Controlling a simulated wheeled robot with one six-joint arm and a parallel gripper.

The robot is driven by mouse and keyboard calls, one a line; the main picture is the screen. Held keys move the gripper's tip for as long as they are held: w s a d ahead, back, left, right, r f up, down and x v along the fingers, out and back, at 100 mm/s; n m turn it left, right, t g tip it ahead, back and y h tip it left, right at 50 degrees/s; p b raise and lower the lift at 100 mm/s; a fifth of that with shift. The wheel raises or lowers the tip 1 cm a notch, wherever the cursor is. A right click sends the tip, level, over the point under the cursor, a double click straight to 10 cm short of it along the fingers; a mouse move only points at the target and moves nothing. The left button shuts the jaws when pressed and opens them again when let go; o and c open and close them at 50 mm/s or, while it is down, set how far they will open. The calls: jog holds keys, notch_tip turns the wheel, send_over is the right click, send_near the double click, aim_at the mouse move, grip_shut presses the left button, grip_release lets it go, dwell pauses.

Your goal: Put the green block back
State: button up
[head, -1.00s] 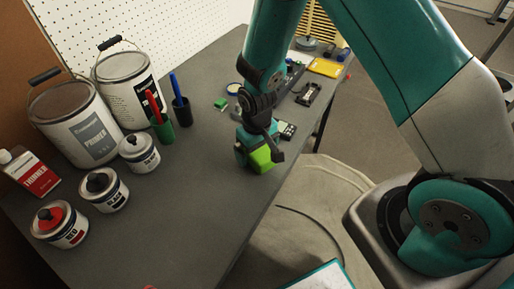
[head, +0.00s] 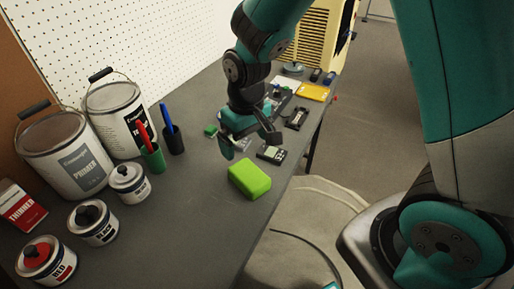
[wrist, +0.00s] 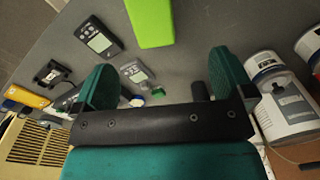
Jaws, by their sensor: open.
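The green block (head: 250,179) is a bright lime-green box with rounded edges. It lies on the dark grey table near its right edge in the head view. My gripper (head: 251,141) is above and behind it, open and empty, with a visible gap to the block. In the wrist view the block (wrist: 151,22) shows at the top, beyond the spread fingers of my gripper (wrist: 166,75), and is partly cut off by the frame.
Paint cans (head: 65,153) and small tins stand on the left, with green (head: 153,157) and black (head: 172,139) pen cups. The table (head: 190,215) is clear in front.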

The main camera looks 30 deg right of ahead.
jog(key=s+a+r+n+y, duration=0.2)
jog(key=s+r, duration=0.5)
jog(key=s, duration=0.2)
jog(key=s+a+r+n+y, duration=0.1)
jog(key=s+r+n, duration=0.1)
jog(key=s+r, duration=0.6)
jog(key=shift+s+a+r+y, duration=0.25)
jog(key=shift+s+a+y, duration=0.15)
jog(key=shift+s, duration=0.1)
